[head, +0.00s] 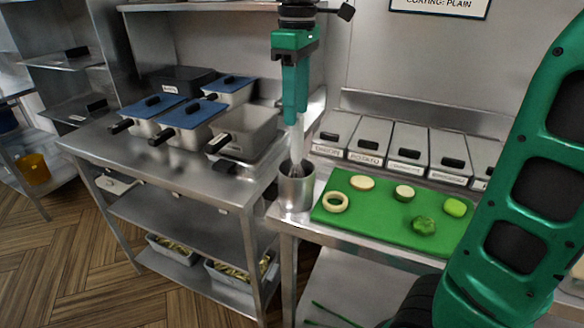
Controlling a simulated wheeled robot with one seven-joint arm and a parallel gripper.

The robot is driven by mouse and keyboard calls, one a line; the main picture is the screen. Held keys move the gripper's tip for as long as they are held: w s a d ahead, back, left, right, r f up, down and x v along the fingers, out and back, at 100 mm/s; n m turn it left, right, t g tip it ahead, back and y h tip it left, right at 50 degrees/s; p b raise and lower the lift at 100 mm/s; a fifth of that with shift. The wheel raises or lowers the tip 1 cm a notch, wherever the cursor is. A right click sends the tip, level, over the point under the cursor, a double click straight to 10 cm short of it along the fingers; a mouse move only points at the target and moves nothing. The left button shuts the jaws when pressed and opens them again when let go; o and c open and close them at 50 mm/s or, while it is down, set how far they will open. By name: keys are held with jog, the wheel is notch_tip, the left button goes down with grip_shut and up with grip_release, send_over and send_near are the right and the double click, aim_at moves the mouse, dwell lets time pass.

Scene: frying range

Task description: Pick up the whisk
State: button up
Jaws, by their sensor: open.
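The whisk (296,150) stands nearly upright in a steel cup (297,192) at the left front corner of the worktop. Its pale, thin upper part shows above the rim, and its lower end is hidden inside the cup. My gripper (295,116) points straight down from above, directly over the cup. Its green fingers overlap the top of the whisk in this view, and they are open. I cannot tell whether the whisk's top lies between the fingers or behind them.
A green cutting board (375,225) with several vegetable pieces lies right of the cup. Labelled bins (407,150) line the back. A fryer counter (110,150) with blue-lidded pans (190,115) and an open pan (245,135) stands left. The floor (70,265) in front is clear.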

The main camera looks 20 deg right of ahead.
aim_at(297, 147)
notch_tip(297, 147, down, 5)
jog(key=shift+d, duration=0.1)
jog(key=shift+s+f, duration=0.15)
jog(key=shift+f, duration=1.2)
jog(key=shift+s+f, duration=0.1)
jog(key=shift+f, duration=1.2)
grip_shut()
jog(key=shift+r, duration=0.15)
